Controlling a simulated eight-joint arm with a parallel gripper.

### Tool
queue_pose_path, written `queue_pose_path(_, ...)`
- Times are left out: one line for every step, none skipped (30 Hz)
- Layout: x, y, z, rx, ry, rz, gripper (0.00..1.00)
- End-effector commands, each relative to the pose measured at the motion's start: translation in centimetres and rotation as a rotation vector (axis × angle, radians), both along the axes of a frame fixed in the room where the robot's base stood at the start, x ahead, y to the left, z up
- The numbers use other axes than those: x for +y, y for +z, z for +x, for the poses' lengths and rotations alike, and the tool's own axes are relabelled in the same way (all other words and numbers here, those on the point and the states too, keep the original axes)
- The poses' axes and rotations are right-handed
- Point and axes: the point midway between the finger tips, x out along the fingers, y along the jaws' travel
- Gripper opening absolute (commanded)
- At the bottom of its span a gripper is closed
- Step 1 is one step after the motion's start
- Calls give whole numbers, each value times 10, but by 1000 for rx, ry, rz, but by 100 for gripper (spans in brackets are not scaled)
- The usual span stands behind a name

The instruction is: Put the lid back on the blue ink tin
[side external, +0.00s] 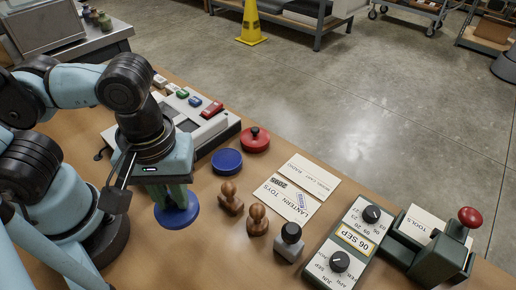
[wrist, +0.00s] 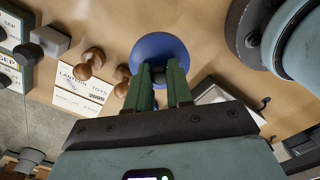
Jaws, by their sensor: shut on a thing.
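My gripper (side external: 177,196) points down at the near left of the wooden table, shut on the blue lid (side external: 178,216), a round flat disc below the fingers. I cannot tell whether the lid touches the table. The blue ink tin (side external: 227,161) stands farther back and to the right of the lid, with its dark blue round top uncovered.
A red tin with a knobbed lid (side external: 256,139) stands beyond the blue tin. Wooden stamps (side external: 230,199) and a black-handled stamp (side external: 290,243) stand to the right. Cards (side external: 289,199), a dial box (side external: 350,240) and a red-knobbed press (side external: 440,245) lie farther right. A keyed machine (side external: 195,125) stands behind.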

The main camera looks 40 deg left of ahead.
Motion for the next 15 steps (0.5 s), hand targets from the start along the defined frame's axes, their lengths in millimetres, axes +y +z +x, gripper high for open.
queue_pose_path(-3, 2, -3, 0, -5, 0, 0)
queue_pose_path(-4, 3, -5, 0, -4, 0, 0)
queue_pose_path(-5, 5, -6, 0, -3, 0, 0)
queue_pose_path(-6, 6, -7, 0, -2, 0, 0)
queue_pose_path(-7, 6, -7, 0, 0, 0, 0)
queue_pose_path(-8, 7, -7, 0, 6, 0, 0)
queue_pose_path(-8, 8, -6, 0, 12, 0, 0)
queue_pose_path(-8, 9, -4, 1, 20, 1, 0)
queue_pose_path(-8, 10, 1, 1, 35, 1, 0)
queue_pose_path(-8, 11, 5, 1, 48, 1, 0)
queue_pose_path(-8, 12, 10, 1, 64, 1, 0)
queue_pose_path(-7, 12, 18, 1, 88, 1, 0)
queue_pose_path(-6, 13, 25, 2, 108, 2, 0)
queue_pose_path(-5, 14, 32, 3, 130, 3, 0)
queue_pose_path(-3, 14, 43, 3, 159, 3, 0)
